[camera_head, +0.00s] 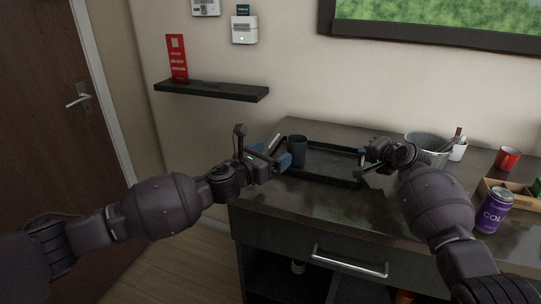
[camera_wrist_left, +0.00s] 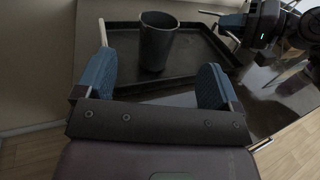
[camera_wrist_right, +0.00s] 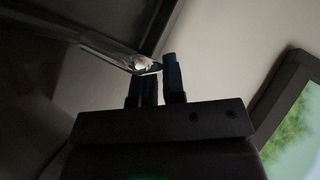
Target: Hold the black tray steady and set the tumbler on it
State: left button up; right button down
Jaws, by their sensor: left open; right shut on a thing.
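The black tray (camera_head: 325,180) lies on the dark vanity top. The dark grey tumbler (camera_head: 297,151) stands upright inside it near its left end; it also shows in the left wrist view (camera_wrist_left: 157,42), with the tray (camera_wrist_left: 190,75) around it. My left gripper (camera_head: 280,158) is open and empty beside the tumbler; in the left wrist view its blue fingers (camera_wrist_left: 155,80) are spread, with the tumbler beyond them. My right gripper (camera_head: 364,163) is shut on the tray's right rim. The right wrist view is dark, but the rim (camera_wrist_right: 130,60) shows at its fingers (camera_wrist_right: 157,80).
To the right stand a metal bucket (camera_head: 428,150), a white cup with brushes (camera_head: 458,151), a red mug (camera_head: 508,158), a purple can (camera_head: 494,211) and a wooden box (camera_head: 522,201). A wall shelf (camera_head: 211,91) holds a red card (camera_head: 177,58). The counter front is clear.

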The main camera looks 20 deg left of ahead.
dwell(0.3)
jog(key=c, duration=1.1)
grip_release()
jog(key=shift+s+f, duration=0.1)
jog(key=shift+f, duration=0.05)
